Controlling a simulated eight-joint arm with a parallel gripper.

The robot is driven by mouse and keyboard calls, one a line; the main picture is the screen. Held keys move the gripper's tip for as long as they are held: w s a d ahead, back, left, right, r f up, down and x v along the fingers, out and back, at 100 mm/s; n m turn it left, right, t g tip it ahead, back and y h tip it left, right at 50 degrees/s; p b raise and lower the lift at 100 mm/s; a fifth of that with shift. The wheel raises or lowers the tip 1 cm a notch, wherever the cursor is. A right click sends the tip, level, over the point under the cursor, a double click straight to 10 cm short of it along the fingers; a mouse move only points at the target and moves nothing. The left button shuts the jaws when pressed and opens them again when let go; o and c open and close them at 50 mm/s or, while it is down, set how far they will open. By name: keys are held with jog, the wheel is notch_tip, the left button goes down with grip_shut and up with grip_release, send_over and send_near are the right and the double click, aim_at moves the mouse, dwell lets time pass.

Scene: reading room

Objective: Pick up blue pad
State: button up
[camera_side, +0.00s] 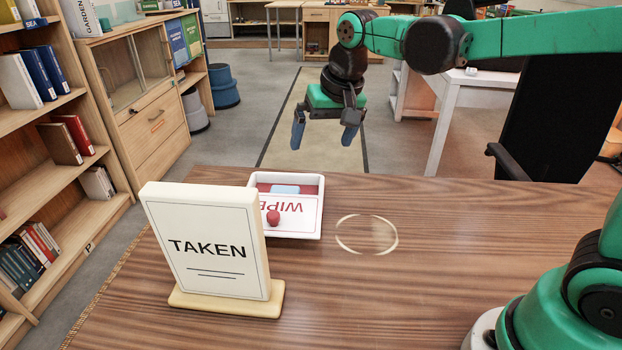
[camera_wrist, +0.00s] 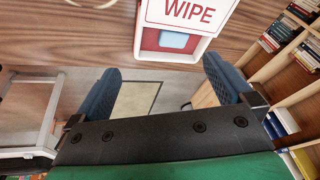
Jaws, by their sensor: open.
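The blue pad (camera_side: 285,189) lies in the far, red-floored part of a white tray (camera_side: 318,222) on the wooden table. In the wrist view the pad (camera_wrist: 174,40) shows beyond the fingertips, partly covered at one edge by the white WIPE card. My gripper (camera_side: 323,140) hangs in the air beyond the table's far edge, above the tray's height and a little right of the pad. Its two blue fingers are apart with nothing between them; they also show in the wrist view (camera_wrist: 160,75).
A red knob or ball (camera_side: 273,217) sits at the WIPE card (camera_side: 295,214) over the tray's near part. A cream TAKEN sign (camera_side: 207,240) stands upright in front of the tray. A pale ring mark (camera_side: 367,216) lies right of it.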

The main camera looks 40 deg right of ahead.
jog(key=w+f+m+g, duration=0.2)
jog(key=w+f, duration=0.2)
jog(key=w, duration=0.3)
jog(key=m+g, duration=0.2)
send_over(284, 192)
notch_tip(284, 192, down, 6)
jog(key=shift+s+r, duration=0.1)
jog(key=shift+r, duration=0.05)
jog(key=shift+m, duration=0.3)
jog(key=shift+f, duration=3.1)
jog(key=c, duration=1)
